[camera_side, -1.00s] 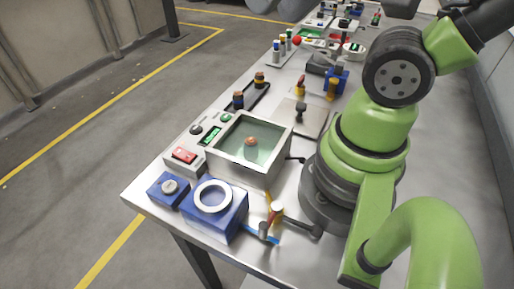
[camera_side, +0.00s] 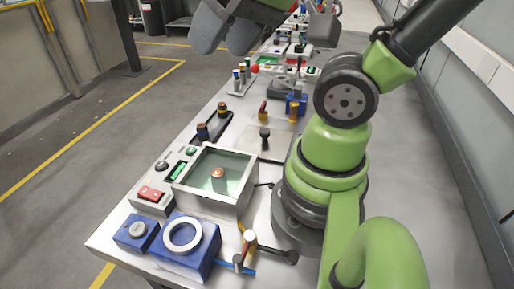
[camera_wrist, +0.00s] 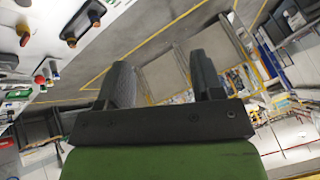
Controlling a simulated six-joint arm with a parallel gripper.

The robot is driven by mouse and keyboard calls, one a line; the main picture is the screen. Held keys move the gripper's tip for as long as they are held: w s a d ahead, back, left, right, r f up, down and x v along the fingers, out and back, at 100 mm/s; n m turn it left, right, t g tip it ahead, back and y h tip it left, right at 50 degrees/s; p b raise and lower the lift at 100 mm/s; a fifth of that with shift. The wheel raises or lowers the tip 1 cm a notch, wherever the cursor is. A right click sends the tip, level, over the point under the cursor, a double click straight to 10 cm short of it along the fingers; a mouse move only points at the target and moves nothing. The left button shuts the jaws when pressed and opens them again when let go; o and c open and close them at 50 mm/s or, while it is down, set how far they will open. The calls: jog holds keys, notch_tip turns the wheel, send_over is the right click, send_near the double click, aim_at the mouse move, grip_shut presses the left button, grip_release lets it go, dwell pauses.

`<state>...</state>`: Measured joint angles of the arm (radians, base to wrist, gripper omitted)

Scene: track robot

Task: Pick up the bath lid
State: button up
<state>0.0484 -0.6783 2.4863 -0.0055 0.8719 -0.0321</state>
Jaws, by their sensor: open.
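A pale flat plate with a dark upright knob, which looks like the bath lid (camera_side: 249,151), lies on the table just beyond the bath. The bath (camera_side: 238,204) is a square metal box with a greenish top surface and a copper-coloured round piece at its middle. My gripper (camera_side: 224,46) hangs high at the top of the side view, far from the plate, its grey fingers apart. In the wrist view my gripper (camera_wrist: 160,68) is open and empty, pointing over the floor. I cannot make out the plate for certain in the wrist view.
Left of the bath is a control box with a red switch (camera_side: 151,193). In front stand a blue block with a white ring (camera_side: 183,235) and a small blue block (camera_side: 136,231). Colored-capped parts stand in a dark rack (camera_side: 213,127). A blue stand (camera_side: 296,104) is beyond the plate.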

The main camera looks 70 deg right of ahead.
jog(key=w+d+f+g+h, duration=0.2)
jog(key=w+d+f, duration=0.25)
jog(key=d, duration=0.35)
jog(key=g, duration=0.5)
send_near(265, 130)
jog(key=shift+f+y, duration=0.25)
jog(key=shift+y, duration=0.05)
notch_tip(265, 130, down, 4)
jog(key=shift+s+d+f, duration=0.1)
jog(key=shift+s+f, duration=0.05)
jog(key=shift+f, duration=2.9)
jog(key=c, duration=1)
jog(key=shift+r, duration=0.1)
jog(key=shift+c, duration=0.2)
